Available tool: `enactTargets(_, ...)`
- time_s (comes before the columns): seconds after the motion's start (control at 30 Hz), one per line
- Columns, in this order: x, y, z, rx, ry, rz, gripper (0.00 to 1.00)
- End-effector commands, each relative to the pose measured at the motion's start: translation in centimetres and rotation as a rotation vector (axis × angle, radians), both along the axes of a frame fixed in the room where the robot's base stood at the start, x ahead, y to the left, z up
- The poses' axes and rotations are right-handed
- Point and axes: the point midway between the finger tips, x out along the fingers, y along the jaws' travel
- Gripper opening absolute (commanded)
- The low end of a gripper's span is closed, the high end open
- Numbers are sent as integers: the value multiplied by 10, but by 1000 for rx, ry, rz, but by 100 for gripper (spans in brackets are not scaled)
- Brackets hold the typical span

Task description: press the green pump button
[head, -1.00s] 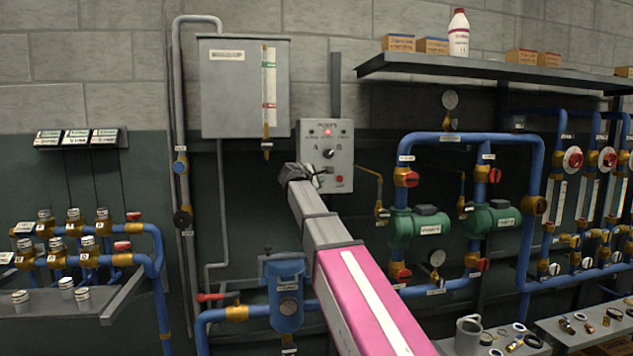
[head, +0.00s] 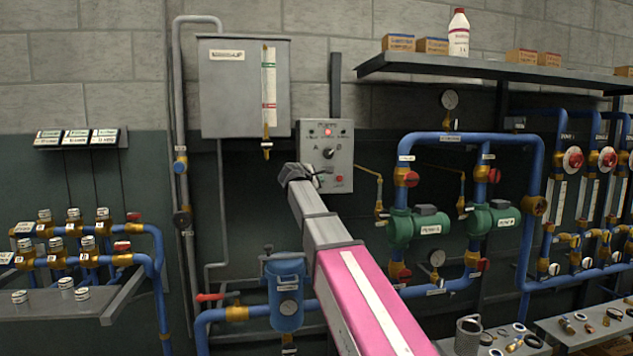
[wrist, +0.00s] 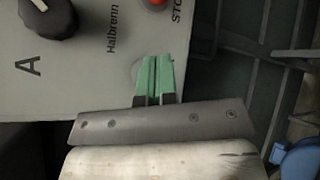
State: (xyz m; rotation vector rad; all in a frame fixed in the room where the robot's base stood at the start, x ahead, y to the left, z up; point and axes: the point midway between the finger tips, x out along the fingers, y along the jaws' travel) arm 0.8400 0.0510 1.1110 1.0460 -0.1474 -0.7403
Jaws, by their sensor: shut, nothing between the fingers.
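The grey pump control box (head: 341,160) hangs on the wall, with a black selector knob (head: 328,153), a red stop button (head: 339,179) and a lit red lamp (head: 329,132). My gripper (head: 318,174) is at the lower left of its face. In the wrist view my gripper (wrist: 155,78) is shut and empty, its green fingertips together over the panel face. A pale round rim (wrist: 137,70) shows beside the fingertips. The green button itself is not distinguishable; the fingers cover that spot. Whether the tips touch it, I cannot tell.
A grey tank box (head: 244,90) with a sight gauge hangs left of the control box. Green pumps (head: 418,227) on blue pipes are to the right. A shelf (head: 480,66) juts out above.

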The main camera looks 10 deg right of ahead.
Motion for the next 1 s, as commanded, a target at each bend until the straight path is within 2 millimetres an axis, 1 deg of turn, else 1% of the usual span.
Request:
enactTargets(0.27,8,1,0,0,0,0,0)
enactTargets(1.0,12,1,0,0,0,0,0)
